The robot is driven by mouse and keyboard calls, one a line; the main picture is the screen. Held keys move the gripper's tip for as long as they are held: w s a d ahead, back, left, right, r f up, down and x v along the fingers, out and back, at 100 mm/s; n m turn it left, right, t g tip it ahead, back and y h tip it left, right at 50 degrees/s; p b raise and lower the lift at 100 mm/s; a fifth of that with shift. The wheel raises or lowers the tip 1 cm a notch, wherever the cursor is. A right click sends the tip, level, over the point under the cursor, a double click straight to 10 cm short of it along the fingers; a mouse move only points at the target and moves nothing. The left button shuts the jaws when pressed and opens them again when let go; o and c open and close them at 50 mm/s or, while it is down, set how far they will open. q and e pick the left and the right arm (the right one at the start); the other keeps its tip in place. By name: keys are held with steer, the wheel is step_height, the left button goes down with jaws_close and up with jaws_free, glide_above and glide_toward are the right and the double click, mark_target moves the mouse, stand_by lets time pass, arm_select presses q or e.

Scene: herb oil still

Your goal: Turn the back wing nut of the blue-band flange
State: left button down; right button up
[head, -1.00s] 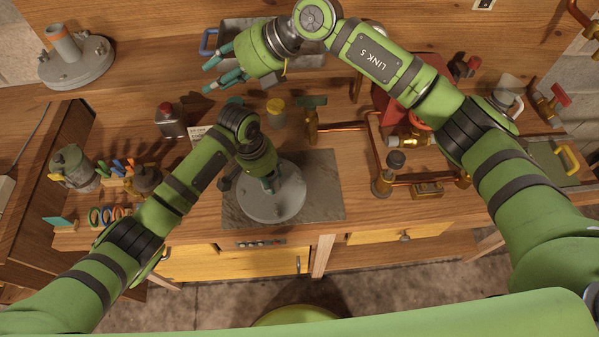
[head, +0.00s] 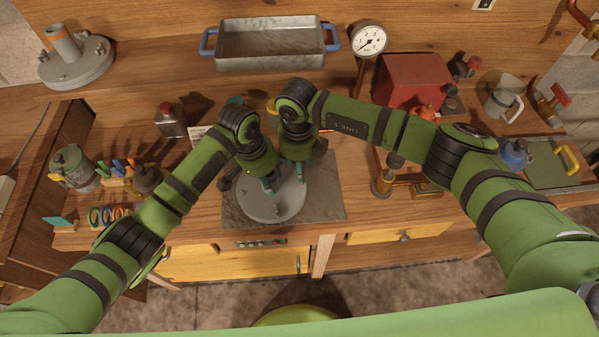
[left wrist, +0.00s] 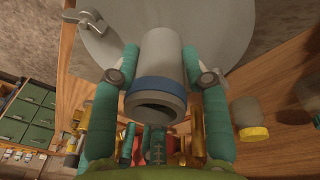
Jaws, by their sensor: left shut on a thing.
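The blue-band flange (head: 262,210) is a grey disc on a dark grey plate on the bench. In the left wrist view its upright pipe (left wrist: 160,60) has a blue band (left wrist: 155,88). My left gripper (head: 269,182) is shut on this pipe from above; its teal fingers (left wrist: 155,85) lie on both sides of it. One grey wing nut (left wrist: 88,20) shows near the disc's edge in the left wrist view. My right gripper (head: 297,172) points down over the back right part of the disc. Its fingertips are partly hidden, and so is the back wing nut.
The dark plate (head: 328,195) has bare room right of the flange. An orange-band flange (head: 75,62) stands at the back left. A metal tray (head: 270,48), a gauge (head: 368,40) and a red box (head: 412,80) are behind. Copper fittings (head: 385,180) stand to the right.

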steer(key=shift+f, duration=2.4)
jaws_close()
